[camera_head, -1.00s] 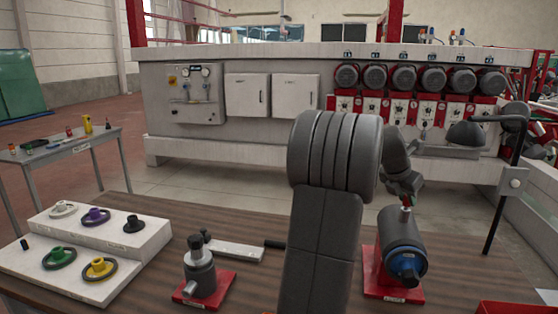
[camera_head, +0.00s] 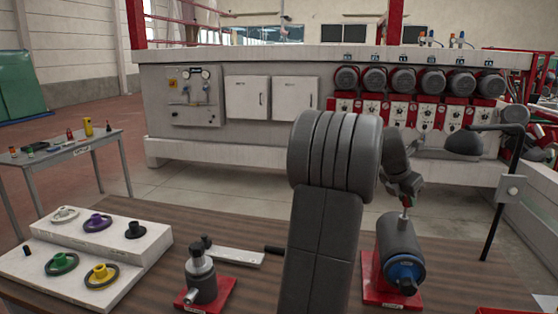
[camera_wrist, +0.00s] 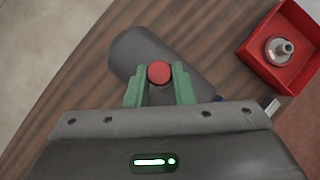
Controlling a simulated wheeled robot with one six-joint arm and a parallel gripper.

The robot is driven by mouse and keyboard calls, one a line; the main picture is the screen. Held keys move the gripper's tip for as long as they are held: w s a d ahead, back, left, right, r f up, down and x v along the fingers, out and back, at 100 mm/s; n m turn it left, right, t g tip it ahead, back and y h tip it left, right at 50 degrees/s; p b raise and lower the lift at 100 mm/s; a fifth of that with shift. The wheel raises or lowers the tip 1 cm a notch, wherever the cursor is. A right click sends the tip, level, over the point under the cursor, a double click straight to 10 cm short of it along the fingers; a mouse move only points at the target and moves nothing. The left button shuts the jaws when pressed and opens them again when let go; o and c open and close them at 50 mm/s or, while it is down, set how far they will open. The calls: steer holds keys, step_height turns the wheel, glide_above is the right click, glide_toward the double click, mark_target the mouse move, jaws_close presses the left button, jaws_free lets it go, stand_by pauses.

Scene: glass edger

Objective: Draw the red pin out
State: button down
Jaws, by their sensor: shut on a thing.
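The red pin shows in the wrist view as a round red head (camera_wrist: 159,72) between the green fingers of my gripper (camera_wrist: 160,88). My gripper is shut on it. In the head view my gripper (camera_head: 405,197) is above the dark grey cylinder (camera_head: 397,240) with a blue end, standing on a red base (camera_head: 376,290). A short bright shaft shows between the gripper and the cylinder's top. I cannot tell whether its lower end is still inside. The cylinder (camera_wrist: 137,55) lies under the pin in the wrist view.
A red tray (camera_wrist: 252,62) with a metal part stands right in the wrist view. A small grey cylinder on a red base (camera_head: 203,280) stands left of my arm. A white stepped stand (camera_head: 140,252) holds coloured knobs. A lamp (camera_head: 465,143) stands at right.

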steer(key=shift+r+p, duration=1.3)
steer(key=shift+r, duration=0.25)
steer(key=shift+r, duration=2)
